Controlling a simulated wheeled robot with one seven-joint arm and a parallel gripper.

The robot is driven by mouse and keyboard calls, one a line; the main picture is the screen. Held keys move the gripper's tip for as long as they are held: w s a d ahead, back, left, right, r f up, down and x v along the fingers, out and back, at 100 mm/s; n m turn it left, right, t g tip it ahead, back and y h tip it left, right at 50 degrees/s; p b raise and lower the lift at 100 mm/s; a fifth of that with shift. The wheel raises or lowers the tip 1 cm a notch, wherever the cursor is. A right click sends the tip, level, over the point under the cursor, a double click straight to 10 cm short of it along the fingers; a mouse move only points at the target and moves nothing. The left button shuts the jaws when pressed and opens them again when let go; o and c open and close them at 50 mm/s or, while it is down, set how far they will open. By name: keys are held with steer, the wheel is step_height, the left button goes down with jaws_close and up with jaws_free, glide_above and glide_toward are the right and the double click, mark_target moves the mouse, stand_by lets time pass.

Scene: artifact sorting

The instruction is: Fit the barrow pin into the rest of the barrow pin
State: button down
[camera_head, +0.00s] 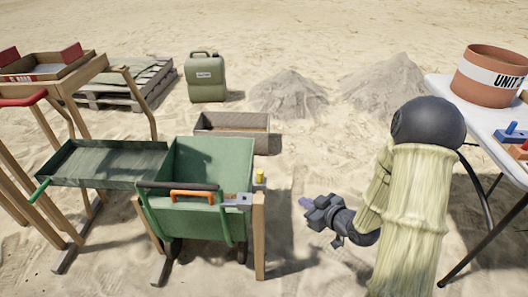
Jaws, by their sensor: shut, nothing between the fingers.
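A green barrow tub (208,165) stands in the middle, with an orange handle (194,195) and a dark bar across its front. A small yellow piece that looks like the barrow pin (260,176) stands upright at the top of a wooden post on the tub's right side. A grey metal bracket (238,200), perhaps the rest of the pin, sits just left of and below it. I cannot tell whether the pin is seated in anything. My gripper (306,203) is shut and empty over the sand, right of the post and apart from the pin.
A dark green tray (105,163) on a wooden stand adjoins the tub on the left. A wooden box (232,121) and green jerrycan (206,78) stand behind. A table (473,108) with a terracotta pot (490,72) is at right. Sand around my gripper is clear.

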steer(key=s+d+r+m+g+h+p, duration=0.1)
steer(key=s+d+r+m+g+h, duration=0.1)
steer(key=s, duration=0.6)
steer(key=s+d+r+m+g+h+p, duration=0.1)
steer(key=s+r+m+g+h, duration=0.4)
steer(key=s+r, duration=0.3)
steer(key=shift+s+d+m+g+h, duration=0.3)
steer(key=shift+s+d+m+g, duration=0.15)
steer(key=shift+m, duration=0.35)
steer(key=shift+w, duration=0.1)
